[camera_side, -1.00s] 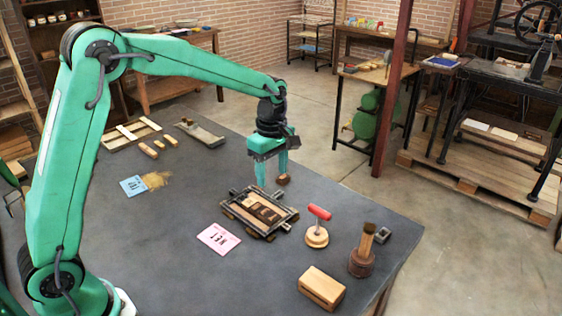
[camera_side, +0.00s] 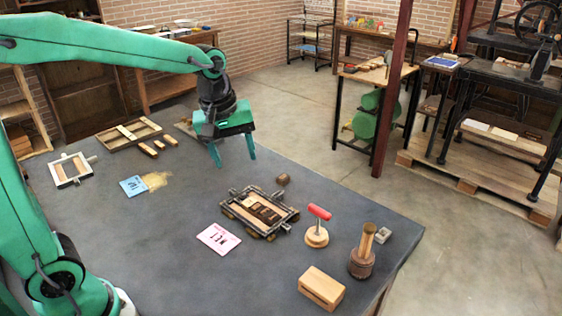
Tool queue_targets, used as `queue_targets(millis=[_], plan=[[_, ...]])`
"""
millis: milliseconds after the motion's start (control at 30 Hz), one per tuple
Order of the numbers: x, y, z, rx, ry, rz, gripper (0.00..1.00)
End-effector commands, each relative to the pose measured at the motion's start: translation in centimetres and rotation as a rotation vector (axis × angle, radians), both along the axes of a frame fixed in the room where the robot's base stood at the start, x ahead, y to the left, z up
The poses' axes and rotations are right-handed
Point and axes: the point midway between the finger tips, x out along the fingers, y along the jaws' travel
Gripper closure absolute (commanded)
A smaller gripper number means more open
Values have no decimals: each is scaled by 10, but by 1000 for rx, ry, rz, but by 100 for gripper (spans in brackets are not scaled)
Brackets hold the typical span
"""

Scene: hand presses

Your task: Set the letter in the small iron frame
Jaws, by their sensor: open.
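The small iron frame (camera_side: 289,222) lies flat near the table's middle, with wooden pieces and a dark block (camera_side: 264,211) inside it. I cannot tell whether that dark block is the letter. A small brown lump (camera_side: 283,180) sits just behind the frame's far edge. My gripper (camera_side: 235,162) is open and empty, with its two green fingers spread, above the table behind and left of the frame. It touches nothing that I can see.
A pink card (camera_side: 219,239) lies left of the frame. A red-handled tool (camera_side: 318,227), a wooden block (camera_side: 321,288) and a brown-handled tool (camera_side: 363,257) stand to the right. A blue card (camera_side: 133,186), a pale frame (camera_side: 72,169) and a wooden frame (camera_side: 128,134) lie left.

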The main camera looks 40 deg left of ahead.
Motion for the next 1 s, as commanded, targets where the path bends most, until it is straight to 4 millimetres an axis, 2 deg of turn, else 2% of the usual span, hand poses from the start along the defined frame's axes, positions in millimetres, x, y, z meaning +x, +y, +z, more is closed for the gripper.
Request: queue_targets(millis=[100, 300, 600, 800, 1000], plan=[[-25, 3, 12, 28, -46, -125, 43], [-64, 6, 22, 90, -118, -341, 43], [-120, 10, 22, 214, -215, -656, 43], [-145, 12, 16, 290, -259, -814, 43], [-155, 12, 11, 323, -273, -880, 43]])
